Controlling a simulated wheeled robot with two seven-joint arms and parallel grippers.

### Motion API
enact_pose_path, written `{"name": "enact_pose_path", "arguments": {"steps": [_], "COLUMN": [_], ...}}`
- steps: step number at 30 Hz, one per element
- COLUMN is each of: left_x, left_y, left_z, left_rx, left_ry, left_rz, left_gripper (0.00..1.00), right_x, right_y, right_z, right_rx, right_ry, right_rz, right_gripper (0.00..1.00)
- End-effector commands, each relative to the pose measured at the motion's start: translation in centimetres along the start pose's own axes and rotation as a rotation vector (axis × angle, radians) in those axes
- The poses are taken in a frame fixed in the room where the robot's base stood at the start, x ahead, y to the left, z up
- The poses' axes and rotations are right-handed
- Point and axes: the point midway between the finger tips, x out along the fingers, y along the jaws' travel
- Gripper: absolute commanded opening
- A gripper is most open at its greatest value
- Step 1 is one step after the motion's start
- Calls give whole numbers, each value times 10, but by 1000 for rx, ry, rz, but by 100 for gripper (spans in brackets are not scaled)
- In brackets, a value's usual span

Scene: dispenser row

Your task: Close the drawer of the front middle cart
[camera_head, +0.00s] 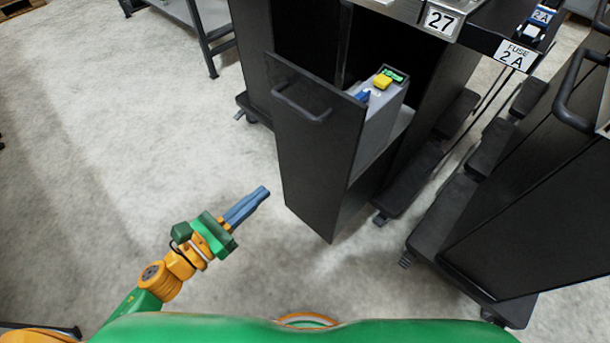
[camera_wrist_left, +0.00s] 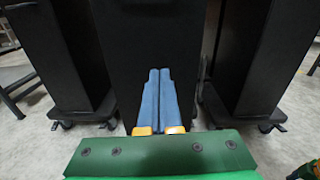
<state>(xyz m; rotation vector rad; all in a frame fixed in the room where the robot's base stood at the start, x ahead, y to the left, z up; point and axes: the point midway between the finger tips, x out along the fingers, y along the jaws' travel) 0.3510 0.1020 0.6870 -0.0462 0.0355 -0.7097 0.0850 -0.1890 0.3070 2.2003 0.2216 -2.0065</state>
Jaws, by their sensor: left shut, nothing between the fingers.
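The front middle cart is dark, with a tall black drawer (camera_head: 315,145) pulled out toward me in the head view. The drawer front has a black bar handle (camera_head: 302,104) near its top. Inside the drawer is a grey bin (camera_head: 382,120) with small green, yellow and blue items. My left gripper (camera_head: 264,191) is shut and empty, its blue fingers pointing toward the lower part of the drawer front, apart from it in the head view. In the left wrist view the shut fingers (camera_wrist_left: 159,72) point at the black drawer front (camera_wrist_left: 140,40). My right gripper is not in view.
Another black cart (camera_head: 540,170) with a handle stands close on the right. A grey metal table (camera_head: 190,15) stands at the back left. The concrete floor (camera_head: 120,130) on the left is clear.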

Motion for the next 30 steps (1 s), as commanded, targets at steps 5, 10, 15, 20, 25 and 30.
{"name": "enact_pose_path", "arguments": {"steps": [5, 10, 15, 20, 25, 30], "left_x": [18, 55, 93, 122, 138, 141], "left_y": [-6, -7, -7, -8, -8, -8], "left_z": [11, 13, 12, 11, 10, 10], "left_rx": [65, 64, 58, 58, 57, 56], "left_ry": [-21, -21, -20, -18, -16, -16], "left_rz": [-26, -24, -21, -21, -21, -21], "left_gripper": [0, 0, 0, 0, 0, 0], "right_x": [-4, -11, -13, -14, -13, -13], "right_y": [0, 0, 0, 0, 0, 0], "right_z": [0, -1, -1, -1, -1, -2], "right_rx": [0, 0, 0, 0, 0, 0], "right_ry": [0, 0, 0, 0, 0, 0], "right_rz": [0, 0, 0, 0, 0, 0], "right_gripper": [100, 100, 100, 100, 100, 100]}}
